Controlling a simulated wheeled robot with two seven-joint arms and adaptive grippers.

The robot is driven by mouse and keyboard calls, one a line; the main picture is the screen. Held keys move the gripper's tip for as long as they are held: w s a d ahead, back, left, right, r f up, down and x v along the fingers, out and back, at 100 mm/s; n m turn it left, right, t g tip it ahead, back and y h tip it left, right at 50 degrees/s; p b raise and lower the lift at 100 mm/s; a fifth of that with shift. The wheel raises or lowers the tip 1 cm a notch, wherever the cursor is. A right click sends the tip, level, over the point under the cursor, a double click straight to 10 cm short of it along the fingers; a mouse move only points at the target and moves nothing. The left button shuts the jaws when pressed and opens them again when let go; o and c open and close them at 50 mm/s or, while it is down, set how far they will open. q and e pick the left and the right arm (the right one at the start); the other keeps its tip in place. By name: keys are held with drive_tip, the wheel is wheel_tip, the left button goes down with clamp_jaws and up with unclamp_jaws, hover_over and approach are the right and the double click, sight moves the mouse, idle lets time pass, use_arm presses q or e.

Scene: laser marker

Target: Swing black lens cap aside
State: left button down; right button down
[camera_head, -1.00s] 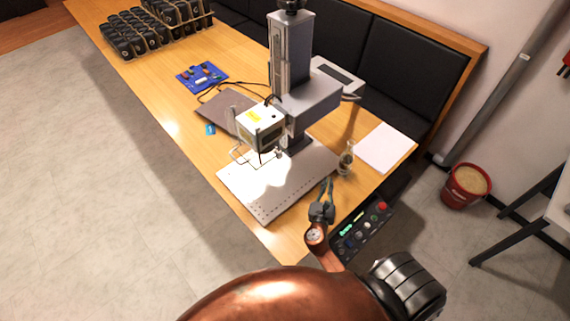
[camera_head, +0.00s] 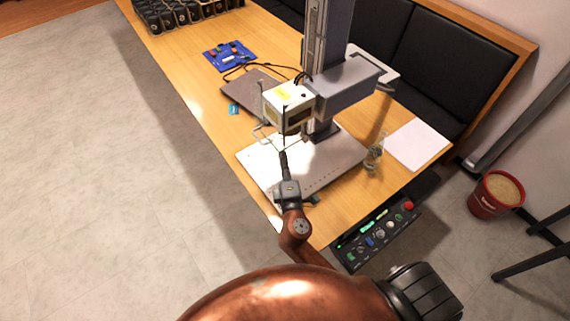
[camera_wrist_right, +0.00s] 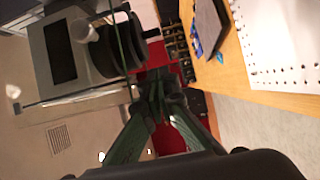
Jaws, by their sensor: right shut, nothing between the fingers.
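The laser marker's white head (camera_head: 290,107) hangs from its grey column above the perforated metal work plate (camera_head: 330,173). The black lens cap (camera_wrist_right: 117,48) shows in the right wrist view as a round dark disc under the head, which also shows there (camera_wrist_right: 58,55). In the head view the cap cannot be made out. My right gripper (camera_head: 283,156) points up below the head, over the plate's near left part. In the wrist view its fingers (camera_wrist_right: 158,82) are shut and empty, near the cap; contact cannot be told. My left gripper is out of view.
A thin wire-like frame (camera_head: 265,130) hangs by the head. A small glass vessel (camera_head: 374,155) stands right of the plate. A control box with buttons (camera_head: 380,235) sits at the table's near edge. A laptop (camera_head: 250,88) and white paper (camera_head: 417,144) lie on the table.

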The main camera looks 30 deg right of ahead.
drive_tip(key=w+d, duration=0.5)
drive_tip(key=w, duration=0.1)
drive_tip(key=shift+w, duration=0.35)
drive_tip(key=shift+d, duration=0.1)
drive_tip(key=shift+w+d+m+g+h+b, duration=0.2)
drive_tip(key=shift+w+d+m+g+h, duration=0.15)
drive_tip(key=shift+w+h, duration=0.2)
drive_tip(key=shift+w+d+m+g+h+b, duration=0.15)
drive_tip(key=shift+w+d+m+h+b, duration=0.05)
drive_tip(key=shift+w+m+h, duration=0.3)
drive_tip(key=shift+a, duration=0.1)
